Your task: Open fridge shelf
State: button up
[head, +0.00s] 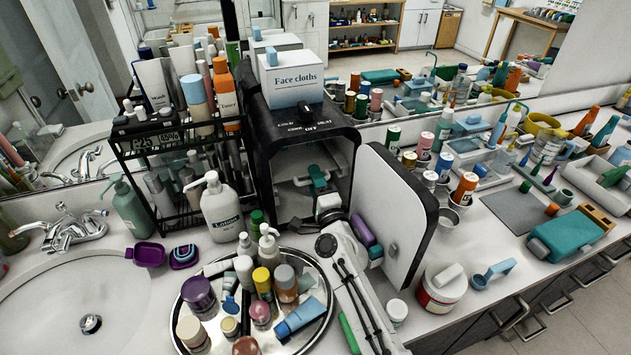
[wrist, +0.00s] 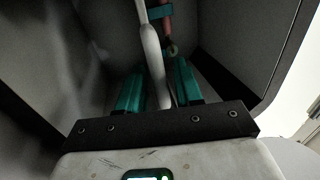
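The small black fridge (head: 262,150) stands on the counter with its door (head: 398,200) swung open to the right. A pale shelf (head: 292,182) shows inside it, partly behind my gripper. My gripper (head: 317,176) is inside the fridge opening at the shelf's height. In the wrist view its two teal fingers (wrist: 160,78) stand apart. A pale bar (wrist: 153,55), seemingly part of the shelf, runs between them. Small gaps appear on both sides of the bar; I cannot tell whether either finger touches it.
A face cloths box (head: 292,75) sits on the fridge. A black rack of bottles (head: 170,165) and a lotion bottle (head: 221,210) stand to the left. A crowded round tray (head: 322,318) lies in front, beside my arm.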

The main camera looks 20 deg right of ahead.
jog(key=shift+c, duration=0.5)
grip_shut()
